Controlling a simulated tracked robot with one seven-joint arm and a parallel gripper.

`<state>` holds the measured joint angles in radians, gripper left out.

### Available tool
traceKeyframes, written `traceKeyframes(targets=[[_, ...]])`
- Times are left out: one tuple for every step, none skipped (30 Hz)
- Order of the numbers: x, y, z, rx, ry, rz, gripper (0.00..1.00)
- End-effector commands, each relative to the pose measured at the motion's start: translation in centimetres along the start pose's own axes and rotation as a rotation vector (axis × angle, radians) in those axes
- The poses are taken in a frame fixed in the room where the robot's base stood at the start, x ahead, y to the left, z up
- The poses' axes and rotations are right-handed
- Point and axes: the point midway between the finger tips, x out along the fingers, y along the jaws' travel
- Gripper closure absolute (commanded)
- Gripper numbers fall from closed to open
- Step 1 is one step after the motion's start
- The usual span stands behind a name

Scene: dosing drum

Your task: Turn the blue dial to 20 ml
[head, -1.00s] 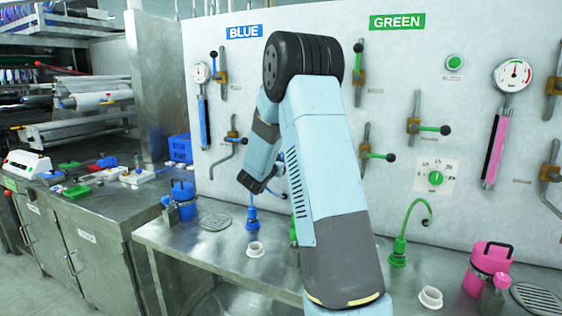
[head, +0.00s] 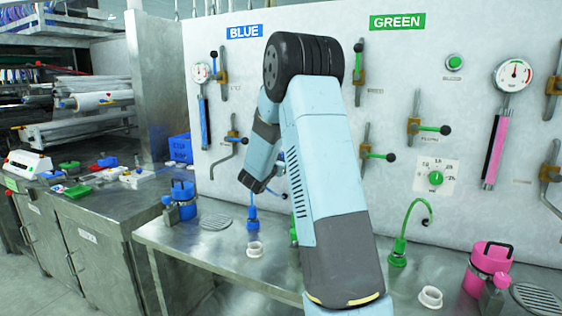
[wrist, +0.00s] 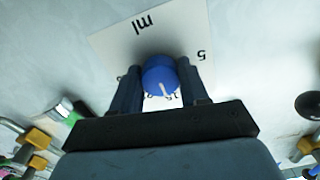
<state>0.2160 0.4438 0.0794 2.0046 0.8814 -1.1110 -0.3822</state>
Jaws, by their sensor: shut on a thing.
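The blue dial (wrist: 160,75) sits between the two fingers of my gripper (wrist: 160,88) in the wrist view. The gripper is shut on it. The dial has a white pointer line, which points toward the bottom of the wrist picture. Its white scale plate (wrist: 115,45) shows "ml" and a "5" upside down. The other numbers are partly hidden by the fingers and the dial, so I cannot read the setting.
A green dial (head: 435,178) on its own scale plate is on the wall to the right. Valve levers and gauges stick out from the wall around my arm. The steel bench (head: 190,250) below carries a blue spout (head: 252,222), a green spout (head: 398,258) and a pink canister (head: 487,268).

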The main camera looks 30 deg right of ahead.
Motion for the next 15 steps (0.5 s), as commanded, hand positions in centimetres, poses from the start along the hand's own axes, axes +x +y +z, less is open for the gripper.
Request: traceKeyframes(targets=[[0.0,0.06,0.02,0.003,0.0,0.001,0.86],[0.0,0.06,0.02,0.006,0.0,0.001,0.86],[0.0,0.06,0.02,0.013,0.0,0.001,0.86],[0.0,0.06,0.02,0.019,0.0,0.001,0.86],[0.0,0.06,0.02,0.026,0.0,0.001,0.86],[0.0,0.06,0.02,0.04,0.0,0.001,0.86],[0.0,0.05,0.02,0.052,0.0,0.001,0.86],[-0.01,0.05,0.02,0.065,0.0,0.001,0.86],[-0.01,0.05,0.03,0.086,0.0,0.001,0.86],[-0.01,0.04,0.02,0.104,0.0,0.001,0.86],[-0.01,0.05,0.03,0.123,0.0,0.001,0.86],[-0.01,0.06,0.03,0.151,0.0,0.001,0.86],[0.0,0.06,0.03,0.174,0.0,0.002,0.86],[0.01,0.08,0.03,0.197,0.0,0.002,0.86],[0.01,0.08,0.03,0.23,0.0,0.002,0.86]])
